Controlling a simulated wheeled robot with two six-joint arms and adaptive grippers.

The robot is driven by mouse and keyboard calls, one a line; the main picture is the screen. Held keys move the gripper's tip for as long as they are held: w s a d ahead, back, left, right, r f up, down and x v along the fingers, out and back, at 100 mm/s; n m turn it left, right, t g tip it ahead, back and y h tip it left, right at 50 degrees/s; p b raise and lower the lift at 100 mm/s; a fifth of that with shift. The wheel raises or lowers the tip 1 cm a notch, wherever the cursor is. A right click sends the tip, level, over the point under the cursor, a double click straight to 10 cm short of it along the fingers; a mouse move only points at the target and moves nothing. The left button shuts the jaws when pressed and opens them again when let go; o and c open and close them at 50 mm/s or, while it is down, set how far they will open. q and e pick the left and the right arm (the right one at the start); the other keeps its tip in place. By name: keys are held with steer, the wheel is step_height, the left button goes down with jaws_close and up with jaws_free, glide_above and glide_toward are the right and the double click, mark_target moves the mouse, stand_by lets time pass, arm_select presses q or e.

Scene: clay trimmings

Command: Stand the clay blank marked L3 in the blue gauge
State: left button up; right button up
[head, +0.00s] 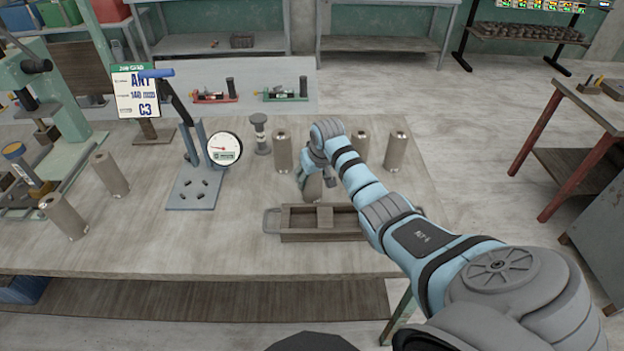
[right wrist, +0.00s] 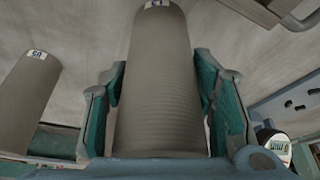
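My right gripper (head: 314,168) is shut on a grey-brown cylindrical clay blank (right wrist: 157,85), with a pad against each side. The held blank also shows under the gripper in the head view (head: 312,190). Its small white label is cut off at the top of the wrist view, so I cannot read it fully. I cannot tell whether its foot touches the table. The blue gauge (head: 190,195), with a lever and a round white dial (head: 225,148), stands left of the gripper with no blank on its plate. My left gripper is out of view.
A wooden tray (head: 345,236) lies just in front of the gripper. Other blanks stand nearby (head: 282,152), (head: 397,151) and at the left (head: 63,216). A small grey plunger-shaped thing (head: 260,135) stands behind the dial. A job card (head: 136,92) stands behind the gauge. The table's front is clear.

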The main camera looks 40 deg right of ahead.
jaws_close()
